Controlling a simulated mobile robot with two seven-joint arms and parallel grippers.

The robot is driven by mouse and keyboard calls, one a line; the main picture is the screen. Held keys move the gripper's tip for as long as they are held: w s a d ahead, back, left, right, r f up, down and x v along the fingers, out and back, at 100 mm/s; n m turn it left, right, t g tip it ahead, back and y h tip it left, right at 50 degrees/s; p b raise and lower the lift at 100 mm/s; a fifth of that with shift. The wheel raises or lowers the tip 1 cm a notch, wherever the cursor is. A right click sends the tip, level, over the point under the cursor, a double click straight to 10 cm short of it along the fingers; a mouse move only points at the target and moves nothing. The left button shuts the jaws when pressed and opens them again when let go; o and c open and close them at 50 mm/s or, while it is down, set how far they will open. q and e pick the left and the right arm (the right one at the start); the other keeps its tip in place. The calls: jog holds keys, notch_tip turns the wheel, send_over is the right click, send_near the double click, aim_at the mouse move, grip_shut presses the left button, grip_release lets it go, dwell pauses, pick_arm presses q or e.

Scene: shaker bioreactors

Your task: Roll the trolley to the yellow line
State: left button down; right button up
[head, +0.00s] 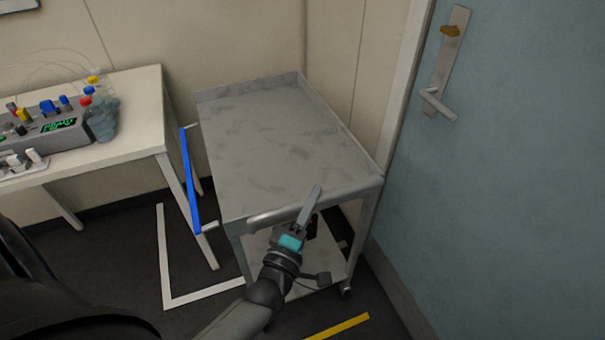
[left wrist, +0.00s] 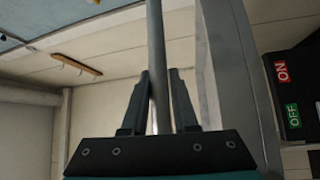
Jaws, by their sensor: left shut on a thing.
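The grey metal trolley (head: 285,130) stands between a white table and the blue door, its top bare and a lower shelf (head: 318,265) below. My left gripper (head: 308,207) is at its front edge, shut on the push bar (head: 272,215). In the left wrist view the bar (left wrist: 155,50) runs between the two fingers (left wrist: 159,95), with the trolley's edge (left wrist: 230,70) just right of them. The yellow line (head: 338,327) lies on the dark floor in front of the trolley, partly cut off by the picture's lower edge. My right gripper is not in view.
The white table (head: 135,100) at left bears a grey shaker device (head: 50,133) and bottles. A blue bar (head: 190,180) stands between table and trolley. White floor tape (head: 165,260) runs left of the trolley. The blue door (head: 510,160) is close on the right.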

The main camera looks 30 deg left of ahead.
pick_arm(q)
jog(key=s+d+p, duration=0.1)
jog(key=s+d, duration=0.7)
jog(key=d, duration=0.1)
jog(key=shift+p, duration=0.3)
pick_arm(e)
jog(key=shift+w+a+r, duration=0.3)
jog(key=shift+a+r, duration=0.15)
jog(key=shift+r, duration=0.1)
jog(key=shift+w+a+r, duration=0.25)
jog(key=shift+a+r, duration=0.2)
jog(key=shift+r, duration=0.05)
pick_arm(q)
jog(key=shift+w, duration=0.1)
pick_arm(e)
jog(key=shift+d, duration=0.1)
pick_arm(q)
jog(key=c, duration=0.7)
grip_release()
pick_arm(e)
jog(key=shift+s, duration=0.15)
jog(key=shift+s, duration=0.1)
